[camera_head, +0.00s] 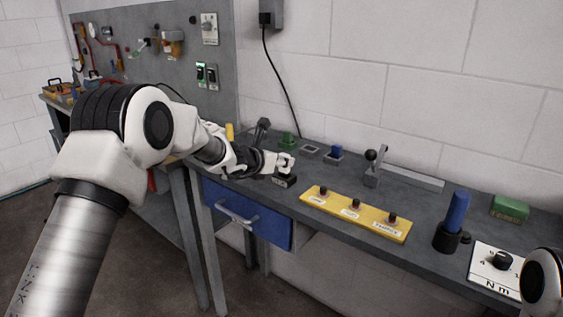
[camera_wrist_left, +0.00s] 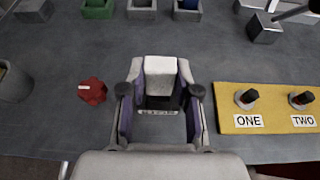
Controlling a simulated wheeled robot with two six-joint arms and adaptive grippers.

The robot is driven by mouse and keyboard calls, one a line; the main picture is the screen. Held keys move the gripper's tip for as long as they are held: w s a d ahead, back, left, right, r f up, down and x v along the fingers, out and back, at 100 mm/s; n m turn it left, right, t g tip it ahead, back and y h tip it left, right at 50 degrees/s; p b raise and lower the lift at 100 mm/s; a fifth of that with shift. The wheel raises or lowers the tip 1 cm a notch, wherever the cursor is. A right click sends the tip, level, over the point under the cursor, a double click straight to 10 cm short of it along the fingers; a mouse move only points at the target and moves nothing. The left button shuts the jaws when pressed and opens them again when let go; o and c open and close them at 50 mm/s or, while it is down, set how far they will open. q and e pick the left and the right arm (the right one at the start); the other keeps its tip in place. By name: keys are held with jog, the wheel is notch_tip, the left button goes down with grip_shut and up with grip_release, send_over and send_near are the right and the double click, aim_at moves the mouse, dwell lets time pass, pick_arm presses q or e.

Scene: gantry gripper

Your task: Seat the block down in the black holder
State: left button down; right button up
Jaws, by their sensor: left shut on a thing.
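A white block (camera_wrist_left: 161,72) is between the two fingers of my left gripper (camera_wrist_left: 160,92), which is shut on it. The black holder (camera_wrist_left: 160,103), with a pale label on its front, shows directly below the block between the fingers. In the head view the block (camera_head: 287,159) is at my left gripper (camera_head: 283,167), right over the black holder (camera_head: 285,181) on the grey bench. The block looks upright. The fingers hide the contact, so I cannot tell how deep it sits in the holder.
A yellow panel (camera_head: 326,210) with several buttons lies right of the holder. A red knob-like part (camera_wrist_left: 92,91) is left of the gripper. A blue drawer (camera_head: 248,216) is under the bench.

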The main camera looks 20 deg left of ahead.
dwell(0.4)
pick_arm(q)
jog(key=shift+b, duration=0.3)
dwell(0.4)
jog(key=shift+b, duration=0.35)
jog(key=shift+f+b, duration=0.35)
jog(key=shift+b, duration=0.05)
jog(key=shift+f+b, duration=1.1)
jog(key=shift+b, duration=0.35)
